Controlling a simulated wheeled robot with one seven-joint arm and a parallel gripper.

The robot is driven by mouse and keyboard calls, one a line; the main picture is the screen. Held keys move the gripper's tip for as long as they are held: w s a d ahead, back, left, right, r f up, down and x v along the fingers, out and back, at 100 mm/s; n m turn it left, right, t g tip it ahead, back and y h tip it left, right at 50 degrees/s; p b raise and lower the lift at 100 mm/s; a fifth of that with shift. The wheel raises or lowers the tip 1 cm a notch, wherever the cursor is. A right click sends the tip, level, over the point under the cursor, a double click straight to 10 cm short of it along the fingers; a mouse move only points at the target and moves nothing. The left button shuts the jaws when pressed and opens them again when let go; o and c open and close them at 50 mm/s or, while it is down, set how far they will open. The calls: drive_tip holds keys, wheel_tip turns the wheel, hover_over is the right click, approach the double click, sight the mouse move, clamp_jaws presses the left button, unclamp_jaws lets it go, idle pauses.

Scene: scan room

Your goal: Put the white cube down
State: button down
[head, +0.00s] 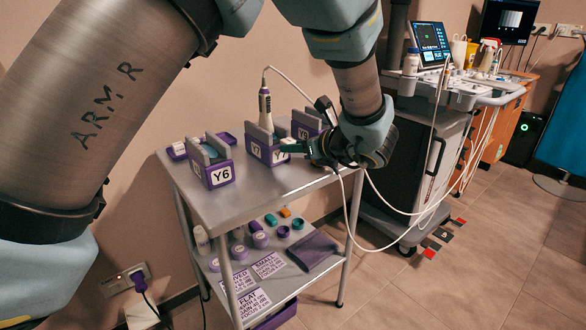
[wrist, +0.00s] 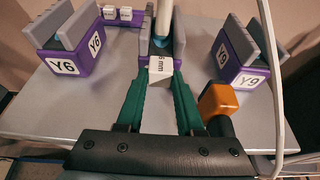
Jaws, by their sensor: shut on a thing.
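The white cube (wrist: 160,70), with dark print reading "6 mm" on one face, sits between the green fingertips of my gripper (wrist: 163,82) in the wrist view. The fingers are shut on it. It is close in front of the middle purple holder (wrist: 179,47); whether it touches the holder or the tabletop, I cannot tell. In the head view my gripper (head: 291,146) reaches in from the right over the cart's top (head: 205,196), beside the middle holder (head: 256,151). The cube cannot be made out there.
A probe (head: 265,108) stands in the middle holder, its cable looping toward my wrist. Holders Y6 (wrist: 70,48) and Y9 (wrist: 240,62) flank it. Two small white blocks (wrist: 117,13) sit at the back left. The cart's front left is clear.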

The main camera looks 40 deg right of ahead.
sight(295, 174)
drive_tip(key=shift+f, duration=2.55)
drive_tip(key=shift+f, duration=0.2)
drive_tip(key=c, duration=0.5)
unclamp_jaws()
drive_tip(key=shift+c, duration=0.2)
drive_tip(key=shift+r, duration=0.1)
